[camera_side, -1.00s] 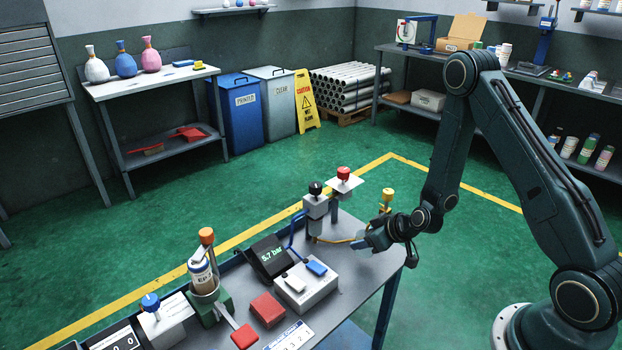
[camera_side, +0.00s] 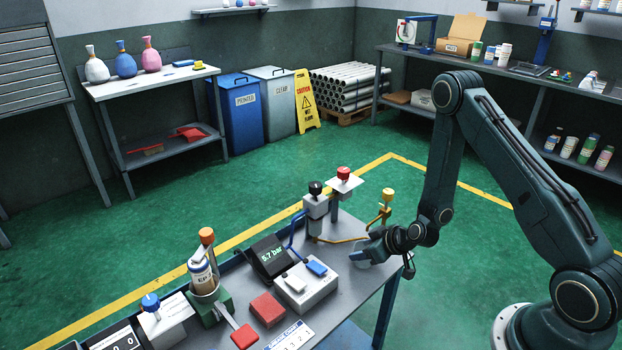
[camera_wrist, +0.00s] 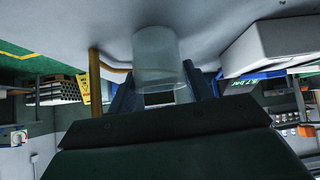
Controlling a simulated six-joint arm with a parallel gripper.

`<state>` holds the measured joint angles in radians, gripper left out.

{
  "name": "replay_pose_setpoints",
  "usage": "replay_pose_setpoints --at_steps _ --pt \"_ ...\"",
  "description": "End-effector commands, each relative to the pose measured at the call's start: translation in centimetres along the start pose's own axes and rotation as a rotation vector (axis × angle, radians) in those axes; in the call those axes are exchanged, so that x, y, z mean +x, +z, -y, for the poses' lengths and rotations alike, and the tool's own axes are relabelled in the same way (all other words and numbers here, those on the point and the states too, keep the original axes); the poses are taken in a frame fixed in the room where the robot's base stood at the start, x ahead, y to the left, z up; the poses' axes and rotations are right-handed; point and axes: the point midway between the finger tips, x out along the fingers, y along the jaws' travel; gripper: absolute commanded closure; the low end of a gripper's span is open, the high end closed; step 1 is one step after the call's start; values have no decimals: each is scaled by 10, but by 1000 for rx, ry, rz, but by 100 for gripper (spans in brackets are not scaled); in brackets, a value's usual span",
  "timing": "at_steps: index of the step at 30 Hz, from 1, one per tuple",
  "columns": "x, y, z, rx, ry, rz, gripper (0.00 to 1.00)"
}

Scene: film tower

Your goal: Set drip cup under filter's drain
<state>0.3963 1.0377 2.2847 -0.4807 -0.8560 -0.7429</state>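A translucent drip cup (camera_wrist: 157,55) stands between the fingers of my gripper (camera_wrist: 160,82) in the wrist view, which is upside down. A finger lies close along each side; I cannot tell if both press on it. In the side view the cup is a faint pale shape (camera_side: 361,263) by my gripper (camera_side: 366,254), low over the table's right part. The filter looks to be the grey block with a black knob (camera_side: 316,203), left of and behind my gripper. Its drain is not clearly visible.
A yellow-knobbed post (camera_side: 387,197) stands behind my gripper, with a yellow tube (camera_side: 343,240) running low toward the filter. A red-knobbed post (camera_side: 343,177) stands behind the filter. A pale box with a blue switch (camera_side: 316,268) lies to the left. The table's right edge is close.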

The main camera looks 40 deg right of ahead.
Motion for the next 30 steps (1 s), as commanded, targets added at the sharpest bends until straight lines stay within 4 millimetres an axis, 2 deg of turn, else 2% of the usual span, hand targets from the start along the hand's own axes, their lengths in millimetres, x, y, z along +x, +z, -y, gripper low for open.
replay_pose_setpoints --at_steps 1,3,17,23,30 --pt "0 0 0 0 0 0 39" --pt "0 0 0 0 0 0 29" --pt "-4 -3 0 0 1 -1 29" --pt "-21 -2 -1 2 1 0 29" --pt "-51 -2 -1 1 1 0 29"
